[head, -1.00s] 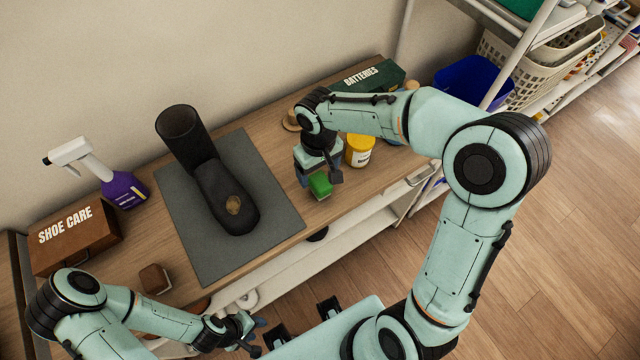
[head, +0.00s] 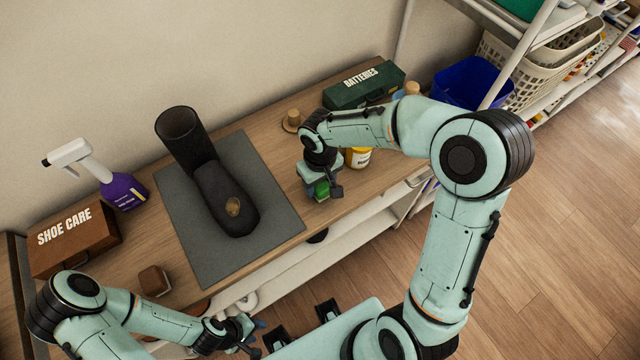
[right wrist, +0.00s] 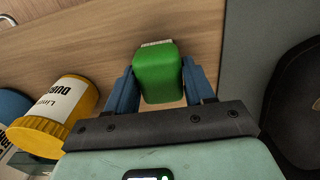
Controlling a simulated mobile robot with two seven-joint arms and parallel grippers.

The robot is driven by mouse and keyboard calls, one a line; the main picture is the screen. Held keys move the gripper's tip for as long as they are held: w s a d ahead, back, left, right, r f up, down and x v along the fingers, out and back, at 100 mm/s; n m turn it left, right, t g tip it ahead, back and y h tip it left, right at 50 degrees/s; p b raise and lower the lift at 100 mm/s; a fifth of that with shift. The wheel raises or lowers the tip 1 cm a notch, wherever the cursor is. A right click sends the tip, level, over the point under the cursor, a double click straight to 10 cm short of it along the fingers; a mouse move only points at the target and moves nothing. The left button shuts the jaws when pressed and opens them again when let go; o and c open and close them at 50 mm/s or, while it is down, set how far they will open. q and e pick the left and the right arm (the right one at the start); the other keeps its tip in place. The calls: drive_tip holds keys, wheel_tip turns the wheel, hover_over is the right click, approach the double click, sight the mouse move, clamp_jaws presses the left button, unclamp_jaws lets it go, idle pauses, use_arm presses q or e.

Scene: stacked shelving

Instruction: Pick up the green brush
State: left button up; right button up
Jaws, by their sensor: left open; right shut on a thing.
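The green brush (head: 322,189) is at the right part of the wooden table, partly hidden by my right gripper in the head view. In the right wrist view the green brush (right wrist: 158,74) sits between the two blue fingers, with a pale edge of bristles at its far end. My right gripper (head: 320,186) is shut on it, with the fingers (right wrist: 160,85) at its two sides. Whether the brush touches the table cannot be told. My left gripper (head: 250,335) is open and empty, low at the front left, away from the brush.
A black boot (head: 222,190) lies on a grey mat (head: 275,215) left of the brush. A yellow jar (head: 358,158) stands close right of my right gripper. A green batteries box (head: 365,86), a spray bottle (head: 122,190), a shoe care box (head: 75,240) and a brown block (head: 154,280) are also on the table.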

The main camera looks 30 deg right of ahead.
use_arm(q)
drive_tip(key=w+r+p, duration=0.2)
drive_tip(key=r, duration=0.1)
drive_tip(key=shift+w, duration=0.15)
use_arm(e)
wheel_tip(320, 180, up, 20)
drive_tip(key=o, duration=0.5)
drive_tip(key=c, duration=0.4)
drive_tip(key=shift+o, duration=0.2)
drive_tip(key=shift+f, duration=0.1)
